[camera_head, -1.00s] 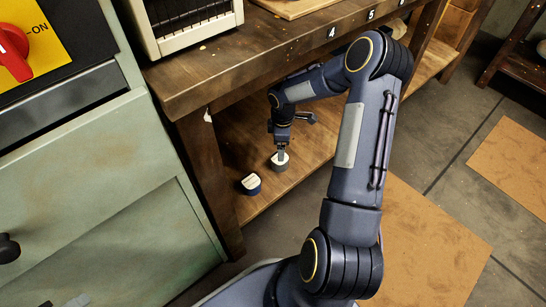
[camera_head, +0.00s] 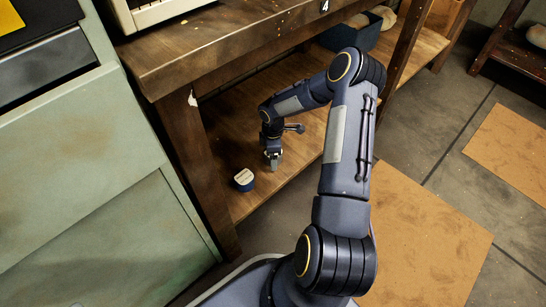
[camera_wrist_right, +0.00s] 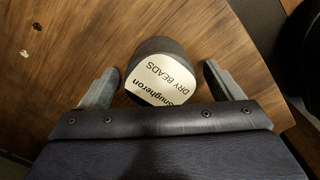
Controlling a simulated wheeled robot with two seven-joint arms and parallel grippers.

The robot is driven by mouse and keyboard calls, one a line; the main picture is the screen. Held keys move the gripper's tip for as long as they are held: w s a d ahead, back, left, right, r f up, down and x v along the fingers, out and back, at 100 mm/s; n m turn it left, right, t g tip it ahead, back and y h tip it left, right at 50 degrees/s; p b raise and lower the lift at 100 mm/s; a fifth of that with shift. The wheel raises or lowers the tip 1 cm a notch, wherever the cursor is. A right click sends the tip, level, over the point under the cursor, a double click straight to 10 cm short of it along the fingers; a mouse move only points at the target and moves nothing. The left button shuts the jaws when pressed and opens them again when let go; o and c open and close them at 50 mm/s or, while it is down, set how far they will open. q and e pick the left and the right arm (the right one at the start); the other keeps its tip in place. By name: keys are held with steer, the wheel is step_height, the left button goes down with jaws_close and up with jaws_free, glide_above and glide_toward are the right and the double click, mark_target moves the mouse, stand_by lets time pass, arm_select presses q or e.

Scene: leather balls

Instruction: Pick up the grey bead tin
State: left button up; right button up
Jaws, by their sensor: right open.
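The grey bead tin (camera_wrist_right: 160,49) has a white label reading "Snugheron DRY BEADS" and shows in the right wrist view. My right gripper (camera_wrist_right: 160,80) is open, with one finger on each side of the tin and a gap visible on both sides. My left gripper is not in view.
The wooden lower shelf (camera_head: 240,125) lies under the workbench top (camera_head: 220,45), which overhangs it. A bench leg (camera_head: 200,170) and green cabinet (camera_head: 90,160) stand to the left. A dark blue bin (camera_head: 352,35) sits farther along the shelf.

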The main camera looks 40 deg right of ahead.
steer(key=c, duration=1.1)
steer(key=shift+r, duration=0.1)
steer(key=shift+c, duration=0.2)
steer(key=shift+r+p, duration=0.3)
steer(key=shift+r, duration=0.2)
step_height(320, 180, up, 3)
steer(key=shift+f+p, duration=0.2)
steer(key=shift+p, duration=0.45)
steer(key=s+a+r+p, duration=0.5)
steer(key=s+a+r, duration=0.4)
steer(key=s, duration=0.1)
steer(key=shift+s+a+r, duration=0.15)
steer(key=shift+s+a, duration=0.05)
